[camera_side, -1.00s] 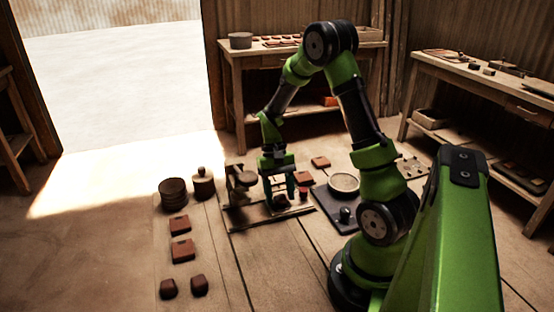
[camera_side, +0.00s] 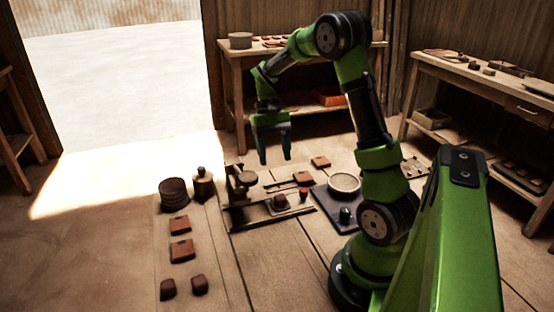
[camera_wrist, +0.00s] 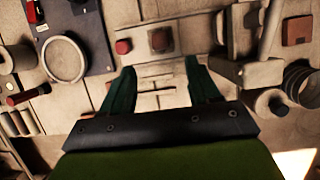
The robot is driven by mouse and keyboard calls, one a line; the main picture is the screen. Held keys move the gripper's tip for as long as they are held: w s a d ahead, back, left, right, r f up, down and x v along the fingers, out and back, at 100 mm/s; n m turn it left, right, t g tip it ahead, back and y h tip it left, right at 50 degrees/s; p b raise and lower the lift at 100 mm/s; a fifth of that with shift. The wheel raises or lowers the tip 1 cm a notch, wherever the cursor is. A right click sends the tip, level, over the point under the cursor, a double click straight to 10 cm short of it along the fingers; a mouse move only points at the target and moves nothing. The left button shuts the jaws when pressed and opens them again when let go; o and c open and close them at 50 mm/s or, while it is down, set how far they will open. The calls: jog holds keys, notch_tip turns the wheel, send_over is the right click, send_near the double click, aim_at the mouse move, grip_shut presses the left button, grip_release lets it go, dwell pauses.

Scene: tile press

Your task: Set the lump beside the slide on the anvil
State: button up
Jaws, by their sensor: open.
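A dark reddish-brown lump (camera_side: 280,201) sits on a small plate in the middle of the press's wooden base (camera_side: 262,216). The press post and head (camera_side: 242,180) stand at the base's left end. My gripper (camera_side: 275,160) is open and empty, above the base and clear of the lump.
Two loose lumps (camera_side: 199,285) and flat brown tiles (camera_side: 182,250) lie front left. A dark board (camera_side: 333,213) with a pale round dish (camera_side: 344,183) lies right of the press. More tiles (camera_side: 320,162) lie behind it.

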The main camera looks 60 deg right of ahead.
jog(key=s+a+r+n+t, duration=0.1)
jog(key=s+a+r+t, duration=0.1)
jog(key=a, duration=0.5)
jog(key=s+a+r+n+t, duration=0.2)
jog(key=s+a+r+t, duration=0.1)
jog(key=a+r+t, duration=0.2)
jog(key=s+a+r+n+t+h, duration=0.1)
jog(key=s+a+r+n+t, duration=0.1)
jog(key=a, duration=0.7)
notch_tip(320, 180, up, 2)
jog(key=shift+s+a+r+t, duration=0.15)
jog(key=shift+a+r+t, duration=0.1)
jog(key=shift+t, duration=0.45)
